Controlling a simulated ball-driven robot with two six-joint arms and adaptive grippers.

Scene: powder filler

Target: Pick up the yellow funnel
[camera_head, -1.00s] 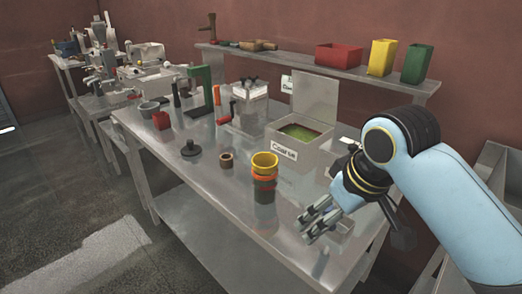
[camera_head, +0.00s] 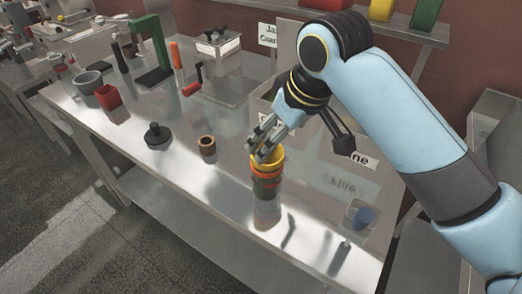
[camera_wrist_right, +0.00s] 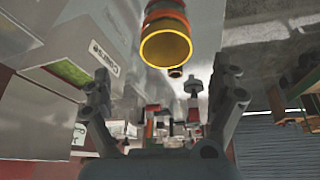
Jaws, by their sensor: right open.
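The yellow funnel (camera_head: 267,169) sits on top of a stack with an orange ring and dark rings under it, upright on the metal table (camera_head: 200,195). My right gripper (camera_head: 264,143) is open and empty, its fingertips at the funnel's rim in the head view, overlapping its upper edge. In the right wrist view the funnel's round mouth (camera_wrist_right: 166,48) shows ahead, between and beyond the two spread fingers (camera_wrist_right: 168,90). I cannot tell whether a finger touches it. My left gripper is not in view.
A brown ring (camera_head: 207,146) and a black knobbed part (camera_head: 158,136) stand left of the stack. A blue-topped item (camera_head: 362,217) stands to the right. Labelled bins are behind my right arm, partly hidden. The table's front strip is mostly clear.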

